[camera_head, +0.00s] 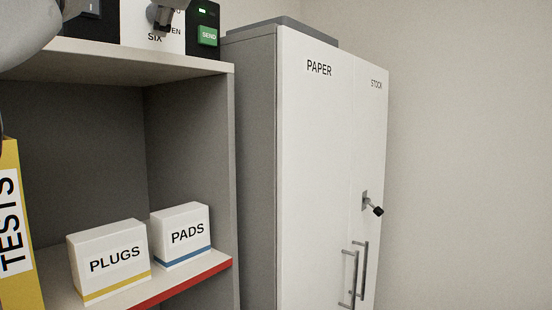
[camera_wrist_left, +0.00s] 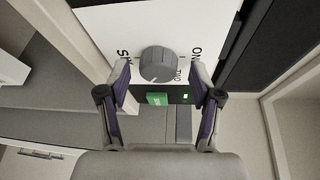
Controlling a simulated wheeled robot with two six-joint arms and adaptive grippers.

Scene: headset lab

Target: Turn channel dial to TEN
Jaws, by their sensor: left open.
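The channel dial (camera_wrist_left: 158,64) is a round grey knob on a white panel (camera_wrist_left: 105,25) in the left wrist view. SIX shows to its left, ONE to its right and what looks like TWO at its lower right. I cannot clearly tell where the dial points. My left gripper (camera_wrist_left: 160,70) is open, with one finger on each side of the dial and gaps between. In the head view the device is cut off at the top; SIX and the end of another label, EN, show on the panel (camera_head: 133,25). My right gripper is out of view.
A green SEND button (camera_head: 207,36) sits beside the dial panel on the device's black part. Below is a shelf with a PLUGS box (camera_head: 110,262), a PADS box (camera_head: 182,237) and a yellow TESTS binder (camera_head: 14,225). A white cabinet (camera_head: 310,150) stands to the right.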

